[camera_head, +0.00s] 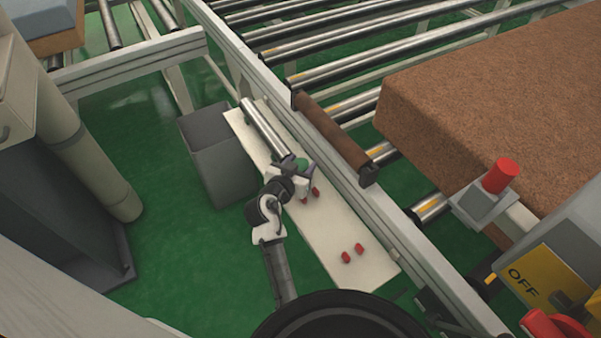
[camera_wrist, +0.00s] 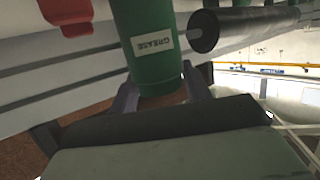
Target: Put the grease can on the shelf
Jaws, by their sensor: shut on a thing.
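The green grease can (camera_wrist: 150,45) fills the upper middle of the wrist view, its white label reading GREASE upside down. My gripper (camera_wrist: 160,95) is shut on its near end, with one dark finger on each side. In the head view, a small part of the can (camera_head: 302,163) shows at my gripper (camera_head: 299,172), the rest hidden by my wrist. Both are over the long white shelf (camera_head: 325,235) beside the conveyor frame. I cannot tell whether the can touches the shelf.
A metal roller (camera_head: 263,130) lies on the shelf's far part, close to my gripper. Several small red objects (camera_head: 347,257) are on the shelf. A grey bin (camera_head: 213,160) stands left of it. A brown mattress block (camera_head: 490,110) rests on the conveyor at right.

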